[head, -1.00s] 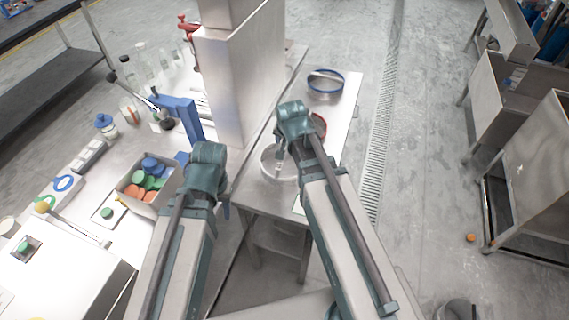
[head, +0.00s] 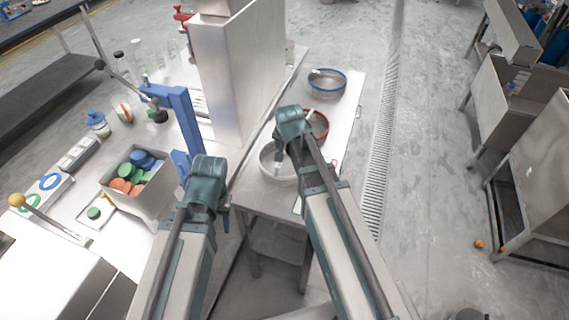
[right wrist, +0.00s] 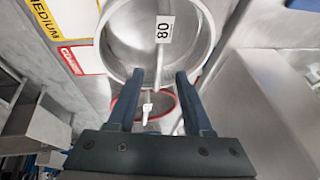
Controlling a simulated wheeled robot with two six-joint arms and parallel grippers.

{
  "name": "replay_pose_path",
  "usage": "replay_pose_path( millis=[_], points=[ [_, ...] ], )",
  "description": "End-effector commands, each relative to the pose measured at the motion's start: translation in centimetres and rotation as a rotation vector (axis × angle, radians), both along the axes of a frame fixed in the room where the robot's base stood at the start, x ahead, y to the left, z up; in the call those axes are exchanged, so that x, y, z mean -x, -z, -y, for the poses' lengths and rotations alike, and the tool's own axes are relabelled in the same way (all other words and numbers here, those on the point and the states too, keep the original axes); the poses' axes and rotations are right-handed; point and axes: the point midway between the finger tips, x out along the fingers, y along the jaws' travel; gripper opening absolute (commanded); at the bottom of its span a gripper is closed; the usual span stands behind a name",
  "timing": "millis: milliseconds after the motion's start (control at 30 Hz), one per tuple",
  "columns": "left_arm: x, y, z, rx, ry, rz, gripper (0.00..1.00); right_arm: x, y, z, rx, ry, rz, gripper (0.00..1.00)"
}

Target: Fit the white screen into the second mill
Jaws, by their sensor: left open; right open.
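The white screen (head: 272,163) is a pale round ring on the metal side table, partly hidden by my right arm in the head view. In the right wrist view it is a round white-rimmed pan (right wrist: 208,50) with a bar across it and a tag reading 80. My right gripper (right wrist: 158,76) is open, its fingers apart at the near rim with the bar's line between them; contact cannot be told. My left gripper (head: 226,200) is open and empty beside the table's left edge. I cannot tell which thing is the second mill.
A red-rimmed screen (head: 320,123) and a blue-rimmed screen (head: 341,88) lie farther back on the side table (head: 346,108). A tall steel column (head: 232,80) stands left of them. A bin (head: 158,200) of coloured discs and a blue stand (head: 183,105) are on the left bench.

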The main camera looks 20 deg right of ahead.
Motion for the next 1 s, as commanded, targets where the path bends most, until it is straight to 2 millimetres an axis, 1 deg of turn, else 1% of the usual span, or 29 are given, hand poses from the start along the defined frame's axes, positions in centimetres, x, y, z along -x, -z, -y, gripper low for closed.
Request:
replay_pose_path(
  millis=[33, 200, 267, 367, 567, 600, 667, 700, 867, 1000],
  points=[
    [0.0, 1.1, 0.0, 0.000, 0.000, 0.000, 0.45, -0.3, 1.1, 0.1, 0.000, 0.000, 0.000, 0.51],
    [0.0, 3.2, 0.0, 0.000, 0.000, 0.000, 0.45, -1.2, 3.2, 0.3, 0.000, 0.000, 0.000, 0.51],
    [0.0, 3.8, 0.0, 0.000, 0.000, 0.000, 0.45, -1.5, 3.8, 0.3, 0.000, 0.000, 0.000, 0.51],
    [0.0, 4.1, 0.0, 0.000, 0.000, 0.000, 0.45, -1.8, 4.1, 0.4, 0.000, 0.000, 0.000, 0.51],
    [0.0, 3.9, 0.0, 0.000, 0.000, 0.000, 0.45, -1.7, 3.9, 0.4, 0.000, 0.000, 0.000, 0.51],
    [0.0, 3.9, 0.0, 0.000, 0.000, 0.000, 0.45, -1.7, 3.9, 0.4, 0.000, 0.000, 0.000, 0.47],
    [0.0, 3.9, 0.0, 0.000, 0.000, 0.000, 0.45, -1.7, 3.9, 0.4, 0.000, 0.000, 0.000, 0.36],
    [0.0, 3.9, 0.0, 0.000, 0.000, 0.000, 0.45, -1.7, 3.9, 0.4, 0.000, 0.000, 0.000, 0.29],
    [0.0, 3.9, 0.0, 0.000, 0.000, 0.000, 0.45, -1.7, 3.9, 0.4, 0.000, 0.000, 0.000, 0.00],
    [0.0, 3.9, 0.0, 0.000, 0.000, 0.000, 0.45, -1.7, 3.9, 0.4, 0.000, 0.000, 0.000, 0.00]
  ],
)
